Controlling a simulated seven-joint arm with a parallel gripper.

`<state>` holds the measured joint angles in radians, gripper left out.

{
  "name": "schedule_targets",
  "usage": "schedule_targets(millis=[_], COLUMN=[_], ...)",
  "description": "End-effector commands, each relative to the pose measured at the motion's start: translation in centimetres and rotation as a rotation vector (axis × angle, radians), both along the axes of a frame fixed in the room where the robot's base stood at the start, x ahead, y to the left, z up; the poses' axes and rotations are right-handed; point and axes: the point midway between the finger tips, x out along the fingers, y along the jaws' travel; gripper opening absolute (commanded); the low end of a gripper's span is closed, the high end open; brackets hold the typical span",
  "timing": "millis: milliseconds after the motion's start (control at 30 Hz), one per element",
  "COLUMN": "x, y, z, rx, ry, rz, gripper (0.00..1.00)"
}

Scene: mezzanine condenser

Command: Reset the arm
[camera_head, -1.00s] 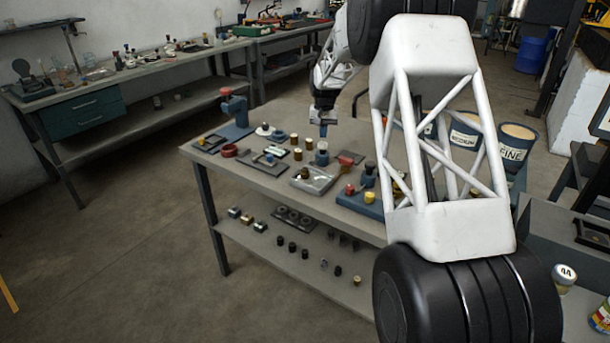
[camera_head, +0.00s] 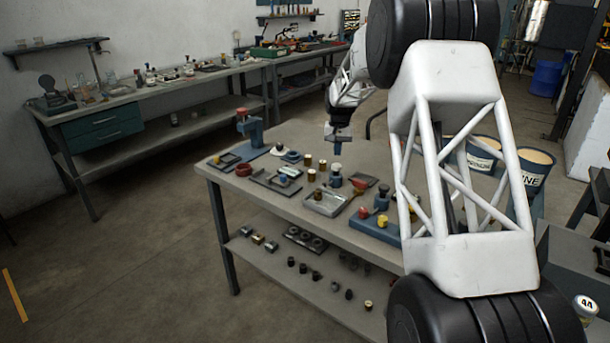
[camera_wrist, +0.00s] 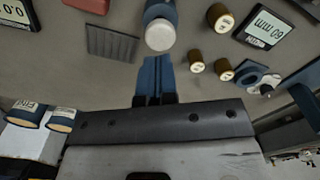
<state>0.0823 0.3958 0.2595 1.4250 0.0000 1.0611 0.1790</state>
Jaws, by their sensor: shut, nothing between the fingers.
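My gripper (camera_head: 337,150) hangs over the workbench (camera_head: 270,190), with its blue fingers together and nothing between them. The wrist view shows the shut blue fingers (camera_wrist: 155,72) pointing at the table side. A blue jar with a white top (camera_head: 336,176) stands below the gripper in the head view. It also shows just beyond the fingertips in the wrist view (camera_wrist: 160,30). A clear gap separates the fingers from the bench items in the head view.
A grey tray (camera_head: 325,205), a blue block with red and yellow knobs (camera_head: 372,228) and a blue stand with a red top (camera_head: 250,128) are on the bench. Small brown cylinders (camera_wrist: 222,70) are right of the fingers. Large labelled tubs (camera_head: 533,172) stand behind my arm.

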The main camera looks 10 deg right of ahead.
Motion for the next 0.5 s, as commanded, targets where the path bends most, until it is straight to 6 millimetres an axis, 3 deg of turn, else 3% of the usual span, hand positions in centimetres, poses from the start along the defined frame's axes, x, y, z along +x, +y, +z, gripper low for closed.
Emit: schedule_targets(millis=[267, 500], x=[-2.4, -7.3], y=[0.5, 1.4], z=[2.3, 6.0], rx=[-0.001, -0.004], ry=[-0.011, -0.031], rz=[0.01, 0.03], gripper=[0.0, 0.0])
